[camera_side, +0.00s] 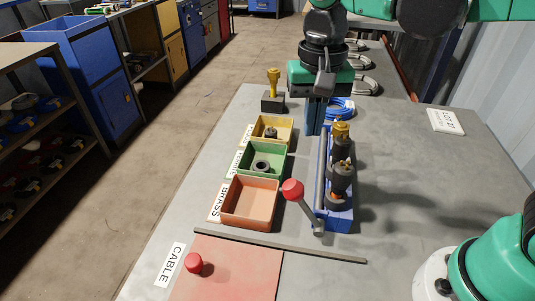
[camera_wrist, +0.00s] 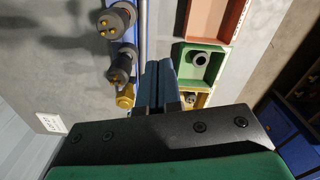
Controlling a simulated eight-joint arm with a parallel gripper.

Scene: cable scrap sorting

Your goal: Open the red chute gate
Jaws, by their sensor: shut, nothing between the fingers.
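A flat red panel (camera_side: 232,272) lies at the near edge of the table beside the CABLE label. A red knob (camera_side: 193,263) stands on its left part. A grey bar (camera_side: 280,246) runs along its far edge. A lever with a red ball (camera_side: 292,188) leans up and left from a grey pivot (camera_side: 318,228) just beyond the bar. The panel and lever are outside the wrist view.
The blue rack (camera_side: 337,218) holds dark connectors with yellow ends. Orange (camera_side: 250,222), green (camera_side: 246,175) and yellow (camera_side: 256,140) bins stand left of it. A yellow-handled tool (camera_side: 273,78) and blue cable coil (camera_side: 341,107) are farther back.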

